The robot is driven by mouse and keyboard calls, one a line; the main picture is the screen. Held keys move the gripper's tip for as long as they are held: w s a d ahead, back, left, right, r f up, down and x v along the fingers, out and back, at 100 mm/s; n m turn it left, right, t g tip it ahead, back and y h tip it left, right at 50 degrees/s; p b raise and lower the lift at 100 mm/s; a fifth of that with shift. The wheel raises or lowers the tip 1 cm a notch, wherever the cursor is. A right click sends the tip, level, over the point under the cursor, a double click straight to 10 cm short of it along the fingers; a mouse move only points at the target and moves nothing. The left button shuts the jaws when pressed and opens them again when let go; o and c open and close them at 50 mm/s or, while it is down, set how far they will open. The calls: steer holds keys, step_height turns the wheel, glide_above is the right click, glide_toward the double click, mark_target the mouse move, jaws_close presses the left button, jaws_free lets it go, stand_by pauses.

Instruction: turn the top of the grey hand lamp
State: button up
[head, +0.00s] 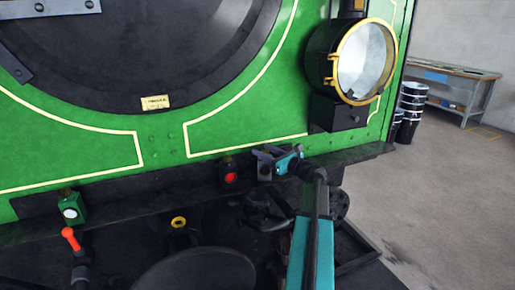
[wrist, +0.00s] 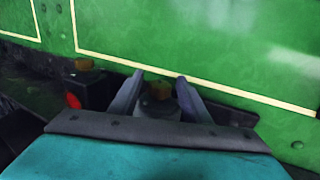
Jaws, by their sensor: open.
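The grey hand lamp (head: 264,172) stands on the dark ledge at the front of the green engine, partly covered by my gripper (head: 265,154) in the head view. In the wrist view my gripper (wrist: 160,78) is open, with one finger on each side of the lamp's brownish top (wrist: 160,91). The lamp's grey body (wrist: 157,107) shows below the top, between the fingers. I cannot tell whether either finger touches it. The lower part of the lamp is hidden behind my gripper in the wrist view.
A dark lamp with a red lens (head: 229,172) stands close by to the left; it also shows in the wrist view (wrist: 89,82). A green lamp (head: 71,208) stands farther left. A big brass-rimmed headlamp (head: 352,62) is above right. Open floor (head: 445,190) lies right.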

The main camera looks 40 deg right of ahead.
steer(key=shift+w, duration=1.95)
